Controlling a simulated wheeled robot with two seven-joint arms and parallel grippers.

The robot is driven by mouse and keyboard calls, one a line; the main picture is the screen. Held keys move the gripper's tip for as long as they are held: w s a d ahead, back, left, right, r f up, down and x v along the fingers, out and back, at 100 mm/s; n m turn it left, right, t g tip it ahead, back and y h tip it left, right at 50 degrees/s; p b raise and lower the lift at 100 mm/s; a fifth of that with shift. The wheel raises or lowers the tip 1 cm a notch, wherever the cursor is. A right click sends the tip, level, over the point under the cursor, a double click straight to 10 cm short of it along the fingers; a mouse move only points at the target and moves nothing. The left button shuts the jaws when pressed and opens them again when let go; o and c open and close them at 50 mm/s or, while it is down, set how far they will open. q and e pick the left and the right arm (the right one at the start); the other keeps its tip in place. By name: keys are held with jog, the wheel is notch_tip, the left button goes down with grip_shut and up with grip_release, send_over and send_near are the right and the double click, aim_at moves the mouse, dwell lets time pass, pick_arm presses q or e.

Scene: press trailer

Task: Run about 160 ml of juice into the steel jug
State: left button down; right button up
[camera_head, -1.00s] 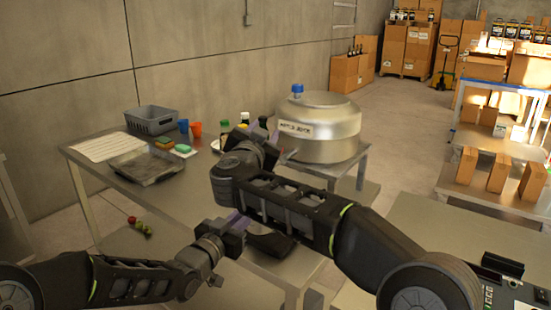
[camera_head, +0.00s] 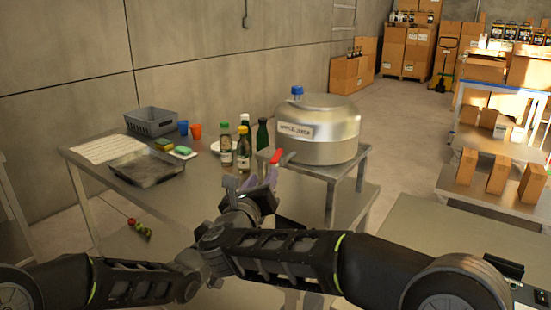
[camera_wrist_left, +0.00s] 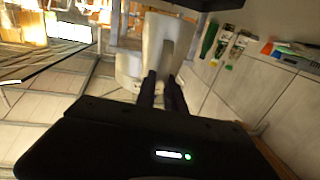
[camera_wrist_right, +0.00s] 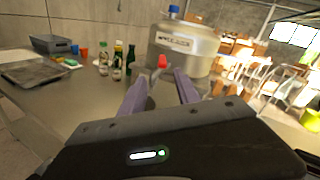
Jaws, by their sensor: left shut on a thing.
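The steel tank (camera_head: 335,135) labelled apple juice stands on a stand, with a blue cap on top. Its tap with a red handle (camera_head: 277,155) points toward me; the right wrist view shows the red handle (camera_wrist_right: 162,62) too. My right gripper (camera_head: 258,180) is below and in front of the tap, apart from it. Its purple fingers (camera_wrist_right: 161,82) are open and empty. In the left wrist view my left gripper (camera_wrist_left: 160,80) is shut on the pale steel jug (camera_wrist_left: 158,42). The right arm hides the left gripper in the head view, so the jug's place under the tap is unclear.
Several bottles (camera_head: 243,148) stand left of the tank, close to the right gripper's side. A grey basket (camera_head: 152,121), a tray (camera_head: 145,168) and orange and blue cups (camera_head: 196,130) are farther left. The table's middle is clear.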

aim_at(273, 162)
jog(key=m, duration=0.5)
jog(key=shift+d, duration=0.15)
jog(key=x, duration=1.2)
jog(key=shift+d+r, duration=0.15)
jog(key=shift+s, duration=0.1)
grip_shut()
dwell(1.1)
